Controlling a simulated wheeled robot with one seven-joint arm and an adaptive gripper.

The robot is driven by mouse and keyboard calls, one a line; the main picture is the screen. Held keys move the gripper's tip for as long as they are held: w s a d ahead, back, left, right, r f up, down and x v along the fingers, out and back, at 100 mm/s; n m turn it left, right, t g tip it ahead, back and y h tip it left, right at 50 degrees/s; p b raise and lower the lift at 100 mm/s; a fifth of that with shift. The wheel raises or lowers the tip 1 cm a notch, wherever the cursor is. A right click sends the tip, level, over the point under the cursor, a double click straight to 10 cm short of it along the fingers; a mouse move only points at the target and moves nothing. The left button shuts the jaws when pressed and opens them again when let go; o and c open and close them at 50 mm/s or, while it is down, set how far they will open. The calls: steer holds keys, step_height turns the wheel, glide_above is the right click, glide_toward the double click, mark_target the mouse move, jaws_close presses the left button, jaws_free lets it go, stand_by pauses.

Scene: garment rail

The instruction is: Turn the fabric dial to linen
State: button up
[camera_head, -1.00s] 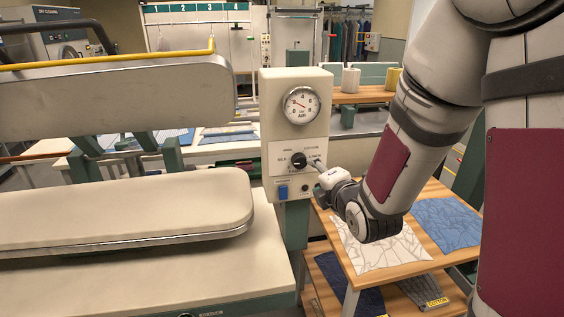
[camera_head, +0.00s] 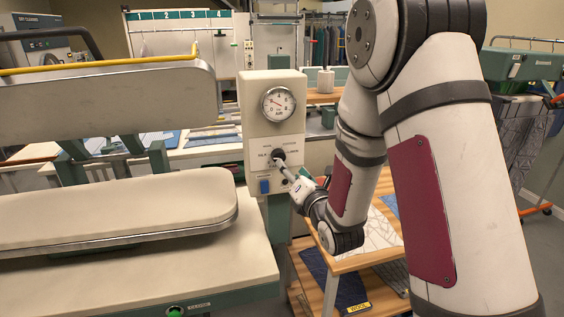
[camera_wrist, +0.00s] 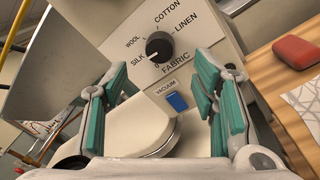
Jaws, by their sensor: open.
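The fabric dial (camera_wrist: 158,46) is a round black knob on a cream panel, with SILK, WOOL, COTTON and LINEN printed around it. Its white mark points down-left, toward SILK. The LINEN label (camera_wrist: 186,25) is to the upper right of the knob. The dial also shows in the head view (camera_head: 278,154), partly covered by my gripper (camera_head: 284,168). In the wrist view my gripper (camera_wrist: 160,84) is open, with green pads on either side and nothing between them. The dial is ahead of the gap, above the fingertips; contact is not visible.
A blue vacuum switch (camera_wrist: 177,101) is just below the dial. A pressure gauge (camera_head: 278,104) is above it. The padded press (camera_head: 110,215) stands left of the panel. A wooden shelf (camera_head: 330,285) with folded cloths is below my arm, and a red block (camera_wrist: 297,51) shows at right.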

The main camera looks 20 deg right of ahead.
mark_target(281, 158)
steer(key=w, duration=0.7)
steer(key=shift+w+a, duration=0.25)
steer(key=shift+a, duration=0.05)
steer(key=c, duration=1.2)
